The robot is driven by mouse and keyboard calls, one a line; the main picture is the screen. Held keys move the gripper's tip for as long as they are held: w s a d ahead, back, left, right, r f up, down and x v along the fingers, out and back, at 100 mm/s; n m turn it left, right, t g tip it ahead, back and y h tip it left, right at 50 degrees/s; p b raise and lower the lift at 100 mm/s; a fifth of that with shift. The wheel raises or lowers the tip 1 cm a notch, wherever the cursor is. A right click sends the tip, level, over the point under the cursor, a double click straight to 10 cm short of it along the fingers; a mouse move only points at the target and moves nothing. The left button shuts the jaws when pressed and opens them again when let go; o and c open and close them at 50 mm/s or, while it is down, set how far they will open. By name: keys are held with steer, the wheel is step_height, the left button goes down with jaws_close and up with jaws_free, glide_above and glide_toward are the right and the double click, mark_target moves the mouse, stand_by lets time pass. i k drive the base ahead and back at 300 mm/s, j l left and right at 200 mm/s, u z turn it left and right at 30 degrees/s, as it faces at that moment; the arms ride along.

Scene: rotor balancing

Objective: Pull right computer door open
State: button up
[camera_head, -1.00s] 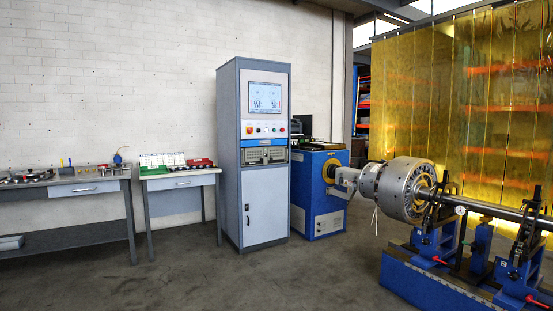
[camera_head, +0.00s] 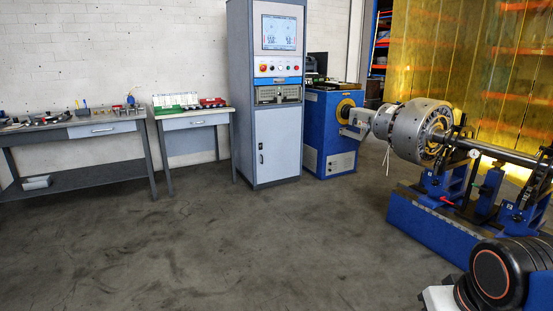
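The computer cabinet (camera_head: 239,110) is a tall grey-blue case against the wall, near the middle of the view. A screen (camera_head: 279,33) and a control panel with buttons are in its upper part. Its lower front has a light grey door (camera_head: 281,145), which looks closed. A small dark handle (camera_head: 261,157) is near the door's left edge. I see only this one door on the front. Part of my arm, black with an orange ring, shows at the bottom right, far from the cabinet. My gripper is not in view.
Two workbenches (camera_head: 113,128) with tools stand left of the cabinet. A blue drive unit (camera_head: 318,130) stands close to its right. The balancing machine with a large metal rotor (camera_head: 407,133) is at the right. The floor (camera_head: 250,240) before the cabinet is clear.

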mark_target(289, 93)
steer(key=i, duration=3.7)
steer(key=i+z, duration=0.1)
steer(key=i, duration=0.5)
steer(key=i+j, duration=0.15)
steer(key=i, duration=0.45)
steer(key=l+z, duration=0.05)
